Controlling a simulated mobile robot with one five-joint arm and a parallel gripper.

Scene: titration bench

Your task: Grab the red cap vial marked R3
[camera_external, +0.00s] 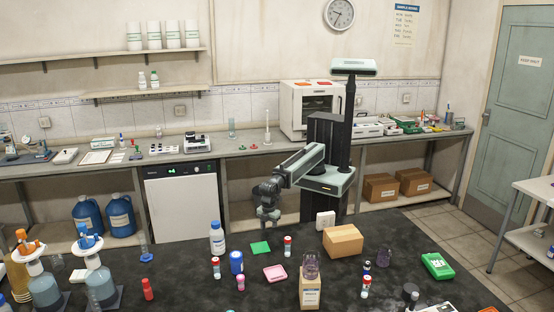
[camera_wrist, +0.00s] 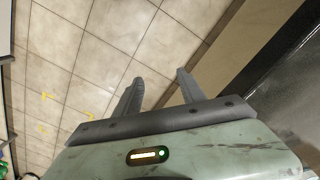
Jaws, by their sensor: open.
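Several small vials with red caps stand on the dark bench in the external view. One red-capped vial (camera_external: 287,246) stands between the green pad and the cardboard box. Another red-capped vial (camera_external: 216,267) stands at the left, and another (camera_external: 365,287) stands at the right. Their markings are too small to read, so I cannot tell which is R3. My gripper (camera_external: 268,217) hangs at the far edge of the bench, apart from the vials. In the wrist view my gripper (camera_wrist: 158,92) is open and empty, with floor tiles beyond its fingers.
A white bottle (camera_external: 217,238) and a green pad (camera_external: 261,248) are near my gripper. A cardboard box (camera_external: 343,241) stands right of the middle vial. A smaller box (camera_external: 310,293) with a jar on it stands in front. A blue-capped jar (camera_external: 236,262) is beside the left vial.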

